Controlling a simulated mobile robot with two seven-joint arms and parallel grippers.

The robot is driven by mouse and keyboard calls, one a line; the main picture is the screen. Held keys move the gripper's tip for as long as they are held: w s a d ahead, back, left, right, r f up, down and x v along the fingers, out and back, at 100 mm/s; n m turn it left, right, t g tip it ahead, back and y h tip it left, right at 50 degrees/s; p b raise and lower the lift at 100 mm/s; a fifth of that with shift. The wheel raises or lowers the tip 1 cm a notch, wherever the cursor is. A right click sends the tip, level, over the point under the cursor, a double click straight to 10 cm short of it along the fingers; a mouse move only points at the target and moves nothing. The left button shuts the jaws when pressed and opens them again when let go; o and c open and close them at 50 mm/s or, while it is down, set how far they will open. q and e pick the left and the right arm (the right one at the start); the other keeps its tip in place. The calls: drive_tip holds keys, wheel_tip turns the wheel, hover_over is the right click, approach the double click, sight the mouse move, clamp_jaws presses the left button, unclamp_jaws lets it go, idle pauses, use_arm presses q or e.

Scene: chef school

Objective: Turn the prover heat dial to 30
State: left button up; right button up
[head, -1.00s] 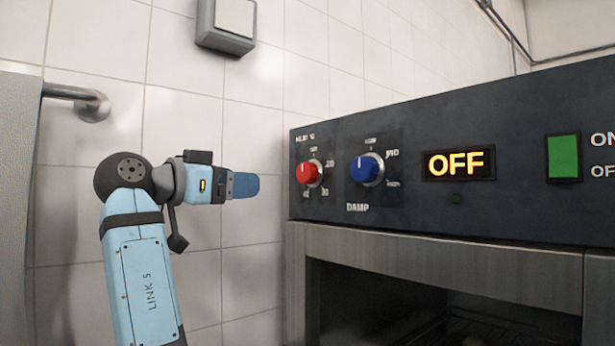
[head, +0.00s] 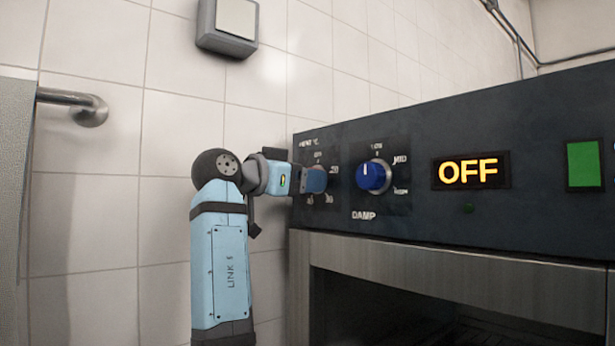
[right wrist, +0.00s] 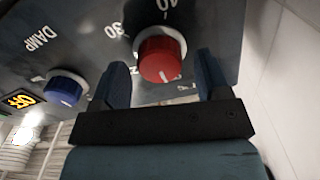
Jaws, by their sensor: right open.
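The red heat dial (right wrist: 160,60) shows in the right wrist view, between and just beyond my right gripper's two blue fingers (right wrist: 163,80). The fingers are apart, with a gap seen on both sides of the dial. In the head view my right gripper (head: 315,181) is at the heat dial's place on the prover panel (head: 540,135) and hides the dial. Some of the heat scale markings show around the gripper. The dial's white pointer line shows in the wrist view, towards the gripper. My left gripper is not in view.
The blue damp dial (head: 374,176) sits close to the right of the heat dial. The display (head: 471,171) reads OFF, and a green switch (head: 584,164) is further right. A tiled wall (head: 100,210) is on the left, with a metal rail (head: 75,103).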

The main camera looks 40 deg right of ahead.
drive_tip(key=shift+d, duration=0.7)
drive_tip(key=c, duration=0.7)
